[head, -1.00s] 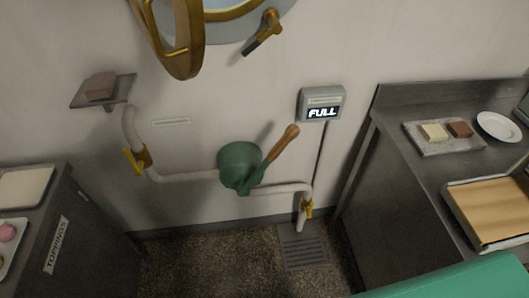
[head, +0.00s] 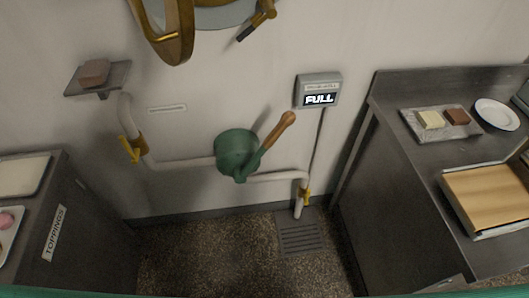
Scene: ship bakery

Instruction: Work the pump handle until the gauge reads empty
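The green pump (head: 236,152) is mounted on a white pipe (head: 183,164) against the wall. Its handle, with a wooden grip (head: 279,128), points up and to the right. The gauge (head: 319,91) on the wall to the right of the pump reads "FULL". Neither of my grippers shows in the head view.
A steel counter (head: 453,222) stands at the right with a wooden-topped tray (head: 487,198) and a white plate (head: 497,114). A counter labelled "TOPPINGS" (head: 54,233) stands at the left. Between them is open floor (head: 215,262) with a drain grate (head: 299,232). A small shelf (head: 112,79) juts from the wall.

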